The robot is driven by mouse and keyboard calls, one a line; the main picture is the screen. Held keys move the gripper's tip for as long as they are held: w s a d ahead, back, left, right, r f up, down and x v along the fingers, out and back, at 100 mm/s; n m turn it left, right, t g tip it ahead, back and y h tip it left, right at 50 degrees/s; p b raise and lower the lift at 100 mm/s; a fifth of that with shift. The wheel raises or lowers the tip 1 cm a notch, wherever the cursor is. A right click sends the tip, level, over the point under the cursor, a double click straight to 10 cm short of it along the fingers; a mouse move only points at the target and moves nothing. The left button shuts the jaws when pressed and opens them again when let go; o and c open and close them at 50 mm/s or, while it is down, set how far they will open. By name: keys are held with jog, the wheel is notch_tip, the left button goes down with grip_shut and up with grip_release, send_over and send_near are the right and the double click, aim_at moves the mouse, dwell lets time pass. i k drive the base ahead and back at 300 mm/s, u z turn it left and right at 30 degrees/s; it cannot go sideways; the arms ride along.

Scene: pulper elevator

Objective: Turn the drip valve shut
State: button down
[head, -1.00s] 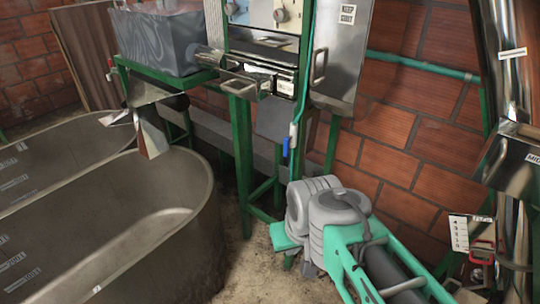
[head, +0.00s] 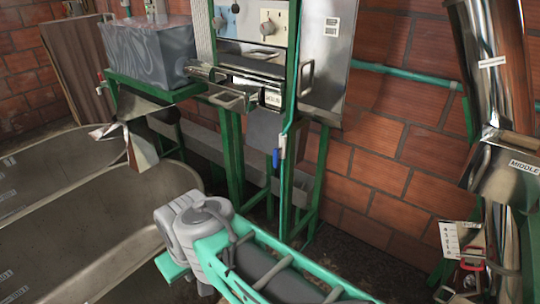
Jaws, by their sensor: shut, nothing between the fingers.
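The small drip valve shows in the middle of the head view. Its blue lever (head: 276,158) hangs roughly upright, beside and along a thin vertical green pipe (head: 287,190). A pale valve body (head: 282,142) sits just above the lever. What looks like my arm, teal and grey, crosses the lower middle in front of the green stand, below the valve and apart from it in the picture. I cannot make out my gripper's fingers.
A steel panel with knobs (head: 267,28) and a grey box (head: 265,130) stand above and behind the valve. Green stand legs (head: 310,180) flank the pipe. A large tub (head: 150,195) fills the left. A steel column (head: 490,65) and red-handled part (head: 472,254) stand right.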

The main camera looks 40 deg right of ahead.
aim_at(276, 151)
jog(key=i, duration=0.95)
jog(key=z, duration=0.95)
